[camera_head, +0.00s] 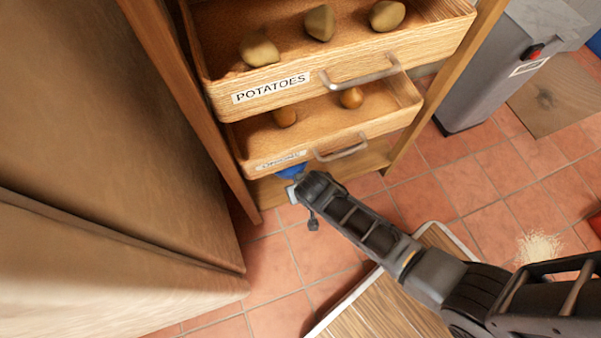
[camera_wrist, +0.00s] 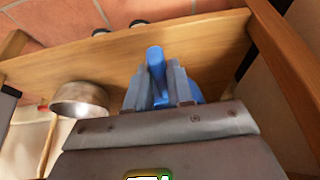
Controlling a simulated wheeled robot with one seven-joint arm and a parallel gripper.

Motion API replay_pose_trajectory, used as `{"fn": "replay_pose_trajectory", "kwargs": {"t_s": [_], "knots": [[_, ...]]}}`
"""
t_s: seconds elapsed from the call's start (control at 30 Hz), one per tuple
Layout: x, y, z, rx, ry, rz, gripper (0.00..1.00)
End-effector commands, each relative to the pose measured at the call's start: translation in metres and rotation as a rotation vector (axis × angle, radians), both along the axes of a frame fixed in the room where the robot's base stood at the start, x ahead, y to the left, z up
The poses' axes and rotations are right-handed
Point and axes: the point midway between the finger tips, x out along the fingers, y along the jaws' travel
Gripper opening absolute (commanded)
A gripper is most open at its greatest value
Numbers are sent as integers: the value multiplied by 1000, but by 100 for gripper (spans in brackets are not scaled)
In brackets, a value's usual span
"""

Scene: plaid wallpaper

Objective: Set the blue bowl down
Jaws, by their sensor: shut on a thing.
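The blue bowl (camera_head: 291,170) shows in the head view as a small blue patch just below the lower drawer, at the lower part of the wooden cabinet. My gripper (camera_head: 293,187) is right at it, low in front of the cabinet. In the wrist view my gripper (camera_wrist: 162,82) is shut on the blue bowl (camera_wrist: 155,57), with blue showing between and behind the fingers. The bowl lies over the wooden bottom shelf (camera_wrist: 215,38) in that view. Most of the bowl is hidden, and I cannot tell whether it touches the shelf.
The potato drawer (camera_head: 335,83) and the lower drawer (camera_head: 330,132) are pulled out above my gripper. A metal pot (camera_wrist: 80,99) is left of the bowl in the wrist view. A cabinet upright (camera_wrist: 285,60) stands to the right. Open tiled floor (camera_head: 470,180) lies right of the cabinet.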

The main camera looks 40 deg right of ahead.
Motion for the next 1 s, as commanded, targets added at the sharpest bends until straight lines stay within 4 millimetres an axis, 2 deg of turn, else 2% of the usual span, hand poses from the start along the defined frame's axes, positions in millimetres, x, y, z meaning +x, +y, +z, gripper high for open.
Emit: {"fn": "replay_pose_trajectory", "kwargs": {"t_s": [0.27, 0.63, 0.67, 0.9, 1.0], "knots": [[3, 0, -37, 0, -3, 1, 0], [4, -1, -38, -1, -2, 0, 0], [4, -1, -39, 0, -1, 0, 23], [4, -1, -38, 0, -1, 0, 46], [4, -1, -38, 0, -1, 0, 47]]}}
